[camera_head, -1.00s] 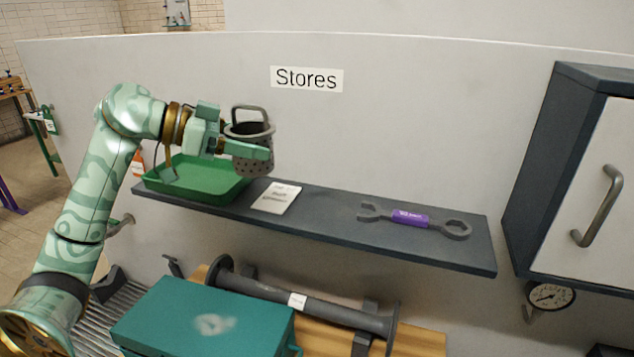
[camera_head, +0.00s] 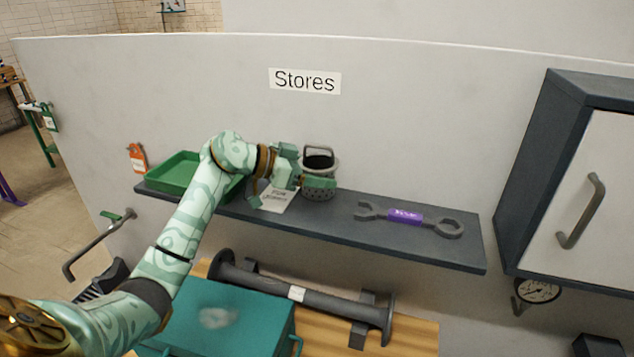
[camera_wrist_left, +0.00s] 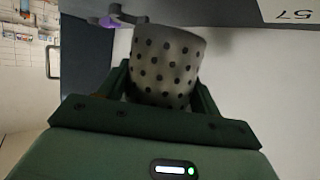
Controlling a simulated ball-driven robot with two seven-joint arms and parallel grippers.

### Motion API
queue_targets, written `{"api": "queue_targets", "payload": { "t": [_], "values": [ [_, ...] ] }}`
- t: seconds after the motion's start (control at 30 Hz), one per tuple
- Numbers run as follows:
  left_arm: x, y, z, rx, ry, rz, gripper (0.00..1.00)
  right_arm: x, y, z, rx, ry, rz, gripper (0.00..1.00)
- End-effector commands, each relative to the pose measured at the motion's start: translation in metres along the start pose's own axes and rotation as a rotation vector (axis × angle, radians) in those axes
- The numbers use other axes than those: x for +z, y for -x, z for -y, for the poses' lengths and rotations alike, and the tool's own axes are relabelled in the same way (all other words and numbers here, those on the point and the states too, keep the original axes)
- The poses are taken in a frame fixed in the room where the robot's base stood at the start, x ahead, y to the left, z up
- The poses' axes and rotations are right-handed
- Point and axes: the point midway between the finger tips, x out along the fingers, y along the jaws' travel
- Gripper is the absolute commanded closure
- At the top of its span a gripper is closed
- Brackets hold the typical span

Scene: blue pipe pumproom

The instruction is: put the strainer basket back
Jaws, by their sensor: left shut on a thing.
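The strainer basket (camera_head: 318,163) is a grey perforated cup with a loop handle on top. My left gripper (camera_head: 312,182) is shut around its side and holds it upright at the shelf, between the green tray and the spanner. I cannot tell whether its base touches the shelf. In the left wrist view the basket's holed wall (camera_wrist_left: 168,65) sits between the green fingers (camera_wrist_left: 165,85). My right gripper is not in view.
The dark shelf (camera_head: 400,245) under the Stores sign carries a green tray (camera_head: 172,172), a white card (camera_head: 275,200) and a purple-gripped spanner (camera_head: 405,216). A cabinet (camera_head: 570,180) stands at right. A teal box (camera_head: 235,315) and flanged pipe (camera_head: 310,292) lie below.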

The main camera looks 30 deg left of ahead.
Motion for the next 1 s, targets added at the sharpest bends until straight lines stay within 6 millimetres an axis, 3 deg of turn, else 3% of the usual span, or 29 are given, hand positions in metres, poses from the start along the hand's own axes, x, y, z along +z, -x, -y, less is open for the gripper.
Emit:
{"api": "queue_targets", "payload": {
  "t": [0.2,0.53,0.57,0.6,0.63,1.0],
  "values": [
    [0.026,-0.011,0.0,0.001,0.002,-0.002,0.66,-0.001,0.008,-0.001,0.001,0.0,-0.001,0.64],
    [0.029,-0.011,0.0,0.0,0.0,-0.001,0.66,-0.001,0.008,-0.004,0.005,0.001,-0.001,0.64],
    [0.03,-0.012,0.0,0.0,0.0,-0.001,0.31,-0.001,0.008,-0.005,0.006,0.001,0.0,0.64],
    [0.03,-0.012,0.0,0.0,0.0,-0.001,0.2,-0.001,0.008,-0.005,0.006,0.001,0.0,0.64],
    [0.03,-0.012,0.0,0.0,0.0,-0.001,0.15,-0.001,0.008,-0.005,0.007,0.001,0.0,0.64],
    [0.029,-0.005,0.001,-0.001,0.0,0.0,0.15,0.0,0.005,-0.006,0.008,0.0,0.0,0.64]
  ]
}}
